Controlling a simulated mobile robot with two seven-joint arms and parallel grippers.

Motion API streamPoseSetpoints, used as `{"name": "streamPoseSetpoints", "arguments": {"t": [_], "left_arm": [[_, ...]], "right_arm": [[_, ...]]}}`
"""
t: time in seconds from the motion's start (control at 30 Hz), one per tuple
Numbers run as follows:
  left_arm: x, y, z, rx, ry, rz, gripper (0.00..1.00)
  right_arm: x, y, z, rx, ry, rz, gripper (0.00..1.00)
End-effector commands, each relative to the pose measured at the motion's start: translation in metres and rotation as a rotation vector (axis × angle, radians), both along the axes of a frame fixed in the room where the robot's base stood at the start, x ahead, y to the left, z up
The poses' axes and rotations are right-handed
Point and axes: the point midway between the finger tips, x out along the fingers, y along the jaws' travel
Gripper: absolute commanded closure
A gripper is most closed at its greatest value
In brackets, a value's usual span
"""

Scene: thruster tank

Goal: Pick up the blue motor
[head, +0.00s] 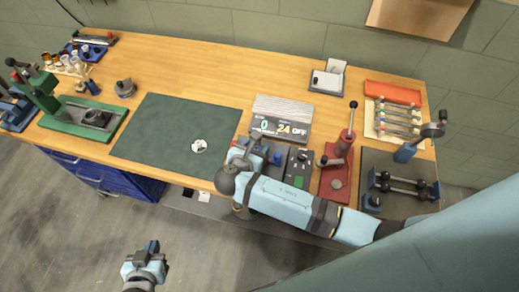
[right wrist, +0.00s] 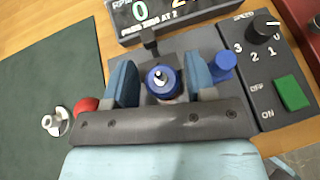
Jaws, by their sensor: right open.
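The blue motor (right wrist: 160,82), a round blue body with a pale shaft on top, stands on a dark stand in the right wrist view. My right gripper (right wrist: 161,74) is open, with one blue finger on each side of the motor. A small gap seems to show on both sides, but contact is hard to tell. In the head view my right gripper (head: 252,156) is at the stand in front of the display, and my arm largely hides the motor. My left gripper (head: 147,262) hangs over the floor, off the bench; its opening is unclear.
A second blue cylinder (right wrist: 222,66) stands just right of the right finger. A display (head: 281,118) stands behind, and a control box (head: 299,168) is on the right. A red knob (right wrist: 87,104) is left of my gripper. A white propeller (head: 198,146) lies on the open green mat (head: 165,125).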

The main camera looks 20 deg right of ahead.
Motion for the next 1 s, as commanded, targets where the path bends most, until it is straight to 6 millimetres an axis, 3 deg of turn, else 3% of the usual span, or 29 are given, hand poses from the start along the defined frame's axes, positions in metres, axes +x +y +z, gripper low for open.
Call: {"name": "streamPoseSetpoints", "arguments": {"t": [0.17,0.33,0.73,1.0], "left_arm": [[-0.001,0.0,0.0,-0.001,0.002,0.001,1.0],[-0.003,0.0,-0.001,-0.001,0.007,0.002,1.0],[-0.003,0.0,-0.001,-0.001,0.006,0.002,1.0],[0.002,0.0,0.0,-0.001,-0.003,0.001,1.0]], "right_arm": [[0.0,0.0,0.001,0.0,0.0,0.0,0.52],[0.0,0.0,0.0,0.0,0.0,0.0,0.89],[0.001,-0.001,0.008,-0.001,-0.002,-0.001,0.9],[0.002,-0.001,0.049,0.002,-0.008,-0.002,0.89]]}}
